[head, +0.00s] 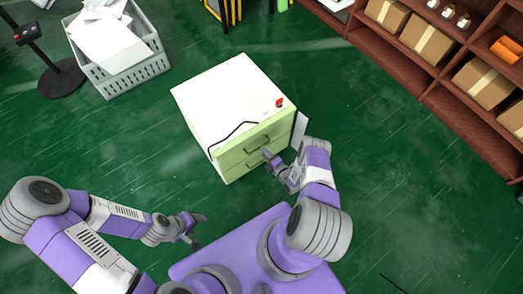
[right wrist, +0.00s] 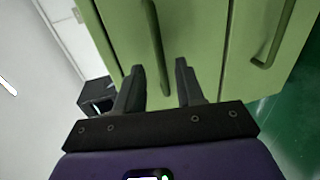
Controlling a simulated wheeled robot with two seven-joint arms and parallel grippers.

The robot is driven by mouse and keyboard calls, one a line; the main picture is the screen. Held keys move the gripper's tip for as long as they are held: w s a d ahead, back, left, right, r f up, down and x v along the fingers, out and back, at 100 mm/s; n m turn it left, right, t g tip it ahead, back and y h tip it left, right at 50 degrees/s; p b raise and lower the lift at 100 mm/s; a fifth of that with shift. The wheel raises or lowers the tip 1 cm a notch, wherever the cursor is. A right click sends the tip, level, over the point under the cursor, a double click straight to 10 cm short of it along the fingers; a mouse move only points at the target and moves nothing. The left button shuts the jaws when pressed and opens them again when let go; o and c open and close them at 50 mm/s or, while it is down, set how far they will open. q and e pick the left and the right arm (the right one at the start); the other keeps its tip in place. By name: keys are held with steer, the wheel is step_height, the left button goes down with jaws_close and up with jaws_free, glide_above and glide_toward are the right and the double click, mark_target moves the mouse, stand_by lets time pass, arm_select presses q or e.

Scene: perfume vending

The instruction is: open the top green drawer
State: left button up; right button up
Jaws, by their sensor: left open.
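A white cabinet (head: 225,95) with green drawer fronts stands on the floor ahead of me. The top green drawer (head: 272,127) looks shut, flush with the cabinet, with the lower drawer (head: 235,170) under it. My right gripper (head: 271,160) is at the cabinet front. In the right wrist view its fingers (right wrist: 160,85) are spread on either side of a green bar handle (right wrist: 156,45), with gaps visible beside the bar. A second handle (right wrist: 272,45) is further right there. My left gripper (head: 191,229) is open and empty over the floor, away from the cabinet.
A grey basket (head: 125,75) with white papers stands at the upper left, beside a black post base (head: 62,80). Brown shelves (head: 400,60) with cardboard boxes line the upper right. A small red item (head: 279,102) is on the cabinet top. Green floor around is mostly clear.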

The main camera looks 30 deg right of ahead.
steer(key=b+x, duration=0.1)
steer(key=x, duration=0.2)
steer(key=shift+w, duration=0.35)
jaws_close()
